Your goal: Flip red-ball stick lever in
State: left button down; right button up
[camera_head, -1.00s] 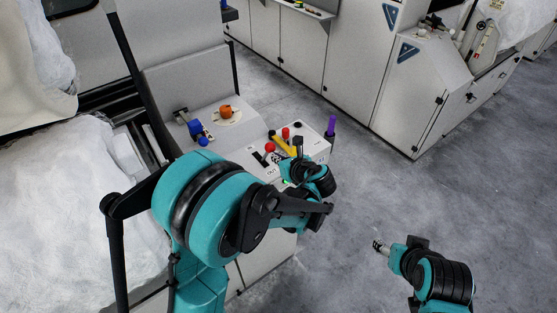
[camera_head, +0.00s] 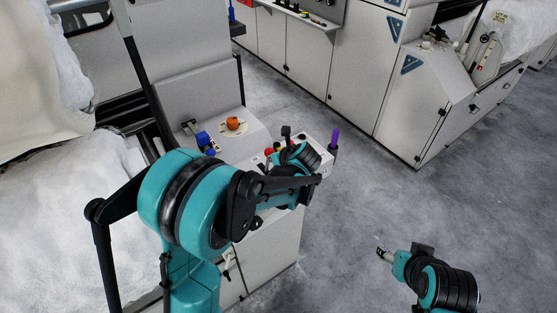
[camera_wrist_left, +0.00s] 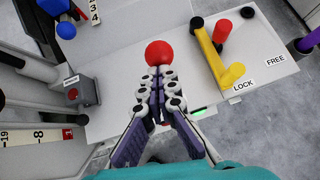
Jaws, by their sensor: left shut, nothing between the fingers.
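The red ball (camera_wrist_left: 158,53) of the lever shows in the left wrist view, just beyond the fingertips of my left gripper (camera_wrist_left: 157,80). The fingers are together with nothing between them. I cannot tell whether the tips touch the ball. The lever's stick is hidden behind the fingers. In the head view a red ball (camera_head: 268,152) shows beside my left wrist, which covers much of the panel and its labels. My right gripper (camera_head: 383,253) is over bare floor at lower right, too small to read its jaws.
Right of the ball are a yellow lever (camera_wrist_left: 213,58) and a red knob (camera_wrist_left: 222,31) near LOCK and FREE labels. A purple handle (camera_head: 334,138) stands at the panel's far end. A red button (camera_wrist_left: 72,94) and blue knob (camera_wrist_left: 66,31) are left. The floor (camera_head: 345,220) right is clear.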

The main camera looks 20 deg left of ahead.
pick_arm(q)
jog(key=w+a, duration=0.1)
jog(key=w+a+r+g+h+p, duration=0.1)
jog(key=w+a+h+p, duration=0.1)
jog(key=a, duration=0.1)
jog(key=shift+r+g, duration=0.4)
jog(key=w+a, duration=0.4)
jog(key=a, duration=0.2)
jog(key=shift+w+f, duration=0.35)
jog(key=shift+f, duration=0.05)
pick_arm(e)
jog(key=shift+r, duration=1.55)
pick_arm(q)
notch_tip(320, 180, up, 12)
jog(key=p, duration=0.4)
send_over(266, 150)
jog(key=a, duration=0.3)
jog(key=shift+w, duration=0.1)
pick_arm(e)
jog(key=r, duration=0.1)
jog(key=s+r, duration=0.1)
jog(key=a+r, duration=0.1)
jog(key=shift+s+r, duration=0.2)
jog(key=shift+s, duration=0.15)
